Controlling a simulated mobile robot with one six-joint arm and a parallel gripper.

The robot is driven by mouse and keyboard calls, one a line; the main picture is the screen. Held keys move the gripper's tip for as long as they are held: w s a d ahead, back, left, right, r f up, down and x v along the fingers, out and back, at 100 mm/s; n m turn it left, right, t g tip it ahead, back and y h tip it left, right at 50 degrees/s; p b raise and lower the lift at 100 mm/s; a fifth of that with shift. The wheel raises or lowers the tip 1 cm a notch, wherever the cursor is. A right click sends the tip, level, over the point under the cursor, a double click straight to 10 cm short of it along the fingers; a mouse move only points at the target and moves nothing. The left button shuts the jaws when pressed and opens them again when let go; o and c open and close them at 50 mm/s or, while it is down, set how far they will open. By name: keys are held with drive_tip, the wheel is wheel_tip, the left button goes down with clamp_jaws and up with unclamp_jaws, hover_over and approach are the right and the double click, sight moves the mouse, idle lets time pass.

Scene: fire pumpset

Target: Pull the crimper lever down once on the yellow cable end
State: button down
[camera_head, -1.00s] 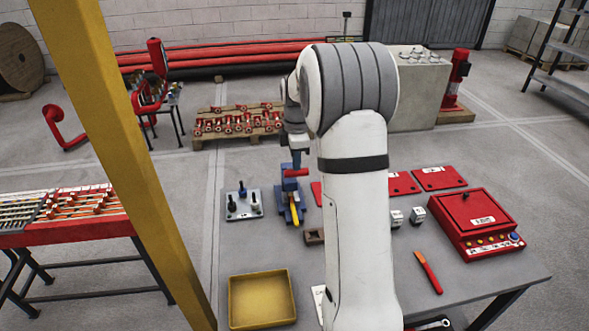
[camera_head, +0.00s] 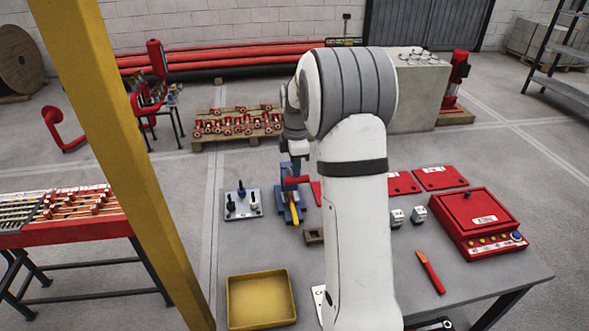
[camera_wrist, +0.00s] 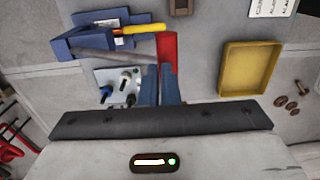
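The blue crimper (camera_head: 285,208) stands on the grey table in the head view and shows at upper left in the wrist view (camera_wrist: 90,37). The yellow cable end (camera_head: 293,212) lies in it, and also shows in the wrist view (camera_wrist: 140,29). The lever's red handle (camera_wrist: 167,50) sits on a grey bar (camera_wrist: 115,56). My gripper (camera_wrist: 161,80) has its blue fingers on both sides of the red handle and looks shut on it. In the head view my arm hides part of the gripper; the exact finger contact is hard to see.
A grey plate with upright pegs (camera_head: 242,204) stands just left of the crimper. A yellow tray (camera_head: 261,300) lies nearer. A small brown block (camera_head: 313,235), a red control box (camera_head: 475,222) and an orange-handled tool (camera_head: 430,272) are also on the table.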

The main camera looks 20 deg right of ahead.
drive_tip(key=shift+s+a+f+b, duration=0.1)
drive_tip(key=shift+s+f+b, duration=0.2)
drive_tip(key=shift+f+b, duration=0.25)
drive_tip(key=shift+s+f+b, duration=0.3)
drive_tip(key=shift+f, duration=0.4)
drive_tip(key=shift+s+a+f+b, duration=0.1)
drive_tip(key=shift+s+f+b, duration=0.2)
drive_tip(key=shift+f+b, duration=0.35)
drive_tip(key=shift+s+a+f+b, duration=0.1)
drive_tip(key=shift+s+f+b, duration=0.15)
drive_tip(key=shift+f+b, duration=0.35)
drive_tip(key=shift+f, duration=0.1)
drive_tip(key=shift+s+f+b, duration=0.2)
drive_tip(key=shift+f+b, duration=0.3)
drive_tip(key=shift+f, duration=0.25)
drive_tip(key=shift+s+f+b, duration=0.15)
drive_tip(key=shift+f+b, duration=0.3)
drive_tip(key=shift+f, duration=0.25)
drive_tip(key=shift+f, duration=0.1)
